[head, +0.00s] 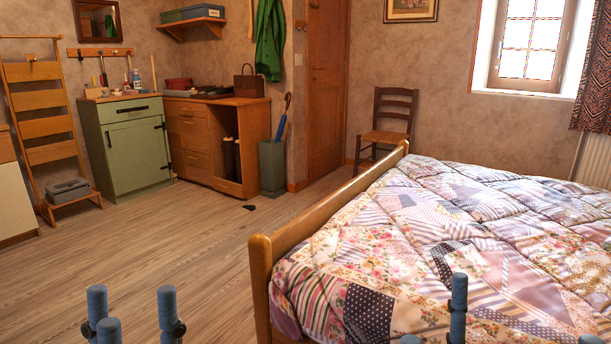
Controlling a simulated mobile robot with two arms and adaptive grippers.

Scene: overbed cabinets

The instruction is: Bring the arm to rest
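My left gripper (132,308) shows at the bottom left edge of the head view. Its blue-grey fingers point up and stand apart, with nothing between them. My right gripper (480,325) shows only in part at the bottom right, in front of the bed. One of its fingers stands tall, and just the tips of others show at the lower edge. The visible fingers are spread apart, and no held object shows. The rest of both arms is out of the picture.
A bed (259,262) with a patchwork quilt (430,250) fills the right side. Bare wood floor (190,235) lies open on the left, with a small dark thing (249,207) on it. A green cabinet (130,150), wooden cabinet (195,140) and chair (385,137) stand farther back.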

